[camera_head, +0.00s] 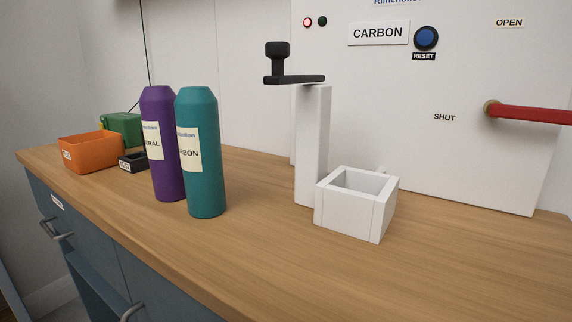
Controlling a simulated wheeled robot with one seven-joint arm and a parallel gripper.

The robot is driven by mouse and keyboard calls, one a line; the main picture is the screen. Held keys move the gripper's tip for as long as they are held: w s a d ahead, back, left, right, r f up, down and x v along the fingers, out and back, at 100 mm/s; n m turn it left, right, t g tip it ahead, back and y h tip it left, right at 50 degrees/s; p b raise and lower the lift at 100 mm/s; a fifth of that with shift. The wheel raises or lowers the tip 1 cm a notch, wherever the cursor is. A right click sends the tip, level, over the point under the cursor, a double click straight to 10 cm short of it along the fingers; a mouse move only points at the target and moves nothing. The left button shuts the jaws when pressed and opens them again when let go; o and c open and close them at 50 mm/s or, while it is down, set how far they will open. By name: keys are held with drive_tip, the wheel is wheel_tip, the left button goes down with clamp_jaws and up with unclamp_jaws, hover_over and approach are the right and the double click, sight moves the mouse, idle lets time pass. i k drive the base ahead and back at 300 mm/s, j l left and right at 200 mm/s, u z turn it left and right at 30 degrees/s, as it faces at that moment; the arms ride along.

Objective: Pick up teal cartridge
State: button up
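The teal cartridge (205,180) stands upright on the wooden counter, left of the middle in the head view. Its cream label ends in "BON"; the label's left edge is out of sight. A purple cartridge (158,178) stands upright just left of it and slightly behind, its label ending in "RAL". The two overlap in the picture, and I cannot tell whether they touch. My gripper is not in view.
An orange bin (88,155), a green box (122,127) and a small dark box (132,163) sit at the counter's left end. A white square holder (345,212) with a post and black crank (293,78) stands right. A red lever (530,113) juts from the "CARBON" panel. Counter (250,255) front is clear.

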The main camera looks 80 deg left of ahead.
sight(195, 108)
drive_tip(key=u, duration=2.1)
